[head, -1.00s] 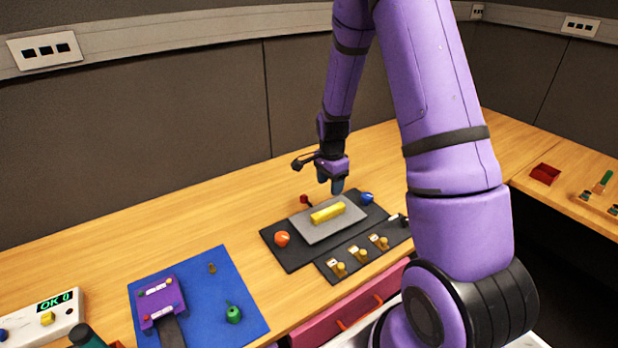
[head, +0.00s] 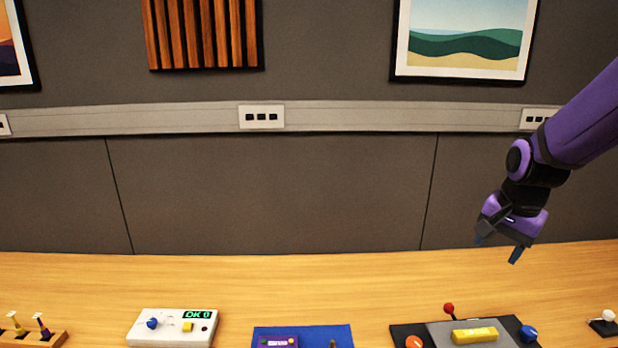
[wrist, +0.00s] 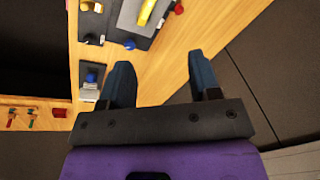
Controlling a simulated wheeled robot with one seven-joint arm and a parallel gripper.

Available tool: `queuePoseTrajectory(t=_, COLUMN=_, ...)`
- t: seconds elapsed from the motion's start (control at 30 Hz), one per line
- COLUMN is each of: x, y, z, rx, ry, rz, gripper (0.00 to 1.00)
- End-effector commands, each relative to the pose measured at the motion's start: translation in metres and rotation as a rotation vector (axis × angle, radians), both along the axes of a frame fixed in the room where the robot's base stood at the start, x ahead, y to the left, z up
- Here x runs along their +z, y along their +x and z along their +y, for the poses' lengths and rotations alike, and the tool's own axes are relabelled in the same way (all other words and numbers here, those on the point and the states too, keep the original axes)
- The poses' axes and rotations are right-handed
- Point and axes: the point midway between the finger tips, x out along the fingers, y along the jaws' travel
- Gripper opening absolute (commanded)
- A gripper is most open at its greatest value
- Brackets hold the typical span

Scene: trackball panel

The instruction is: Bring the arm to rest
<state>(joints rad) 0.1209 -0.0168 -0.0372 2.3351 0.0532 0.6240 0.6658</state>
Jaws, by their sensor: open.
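My gripper (head: 497,249) is open and empty, raised above the right side of the wooden table in the head view. My purple arm comes in from the right edge. In the wrist view the two blue fingers of my gripper (wrist: 162,82) stand apart with nothing between them. The trackball panel (head: 408,331) is dark with a grey plate, below my gripper and apart from it. It carries a yellow bar (head: 474,335), a red knob (head: 449,309), an orange knob (head: 414,342) and a blue knob (head: 528,333).
A white box (head: 172,328) with a green display reading OK 0 stands on the table at left. A blue mat (head: 341,333) lies at the front middle. A white-topped switch (head: 608,316) is at far right. The grey wall (head: 270,190) stands behind; the table's back strip is clear.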

Motion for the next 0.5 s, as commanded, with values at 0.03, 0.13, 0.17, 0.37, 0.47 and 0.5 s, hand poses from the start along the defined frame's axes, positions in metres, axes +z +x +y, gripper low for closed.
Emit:
queuePoseTrajectory(t=0.03, x=0.014, y=-0.010, z=0.006, rx=0.047, ry=-0.010, rz=-0.021, gripper=0.57)
queuePoseTrajectory(t=0.13, x=0.037, y=-0.030, z=0.015, rx=0.144, ry=-0.034, rz=-0.051, gripper=0.57)
queuePoseTrajectory(t=0.17, x=0.043, y=-0.036, z=0.018, rx=0.173, ry=-0.040, rz=-0.059, gripper=0.57)
queuePoseTrajectory(t=0.37, x=0.080, y=-0.081, z=0.034, rx=0.368, ry=-0.098, rz=-0.119, gripper=0.57)
queuePoseTrajectory(t=0.47, x=0.093, y=-0.104, z=0.041, rx=0.463, ry=-0.131, rz=-0.147, gripper=0.57)
queuePoseTrajectory(t=0.5, x=0.099, y=-0.114, z=0.044, rx=0.500, ry=-0.144, rz=-0.159, gripper=0.57)
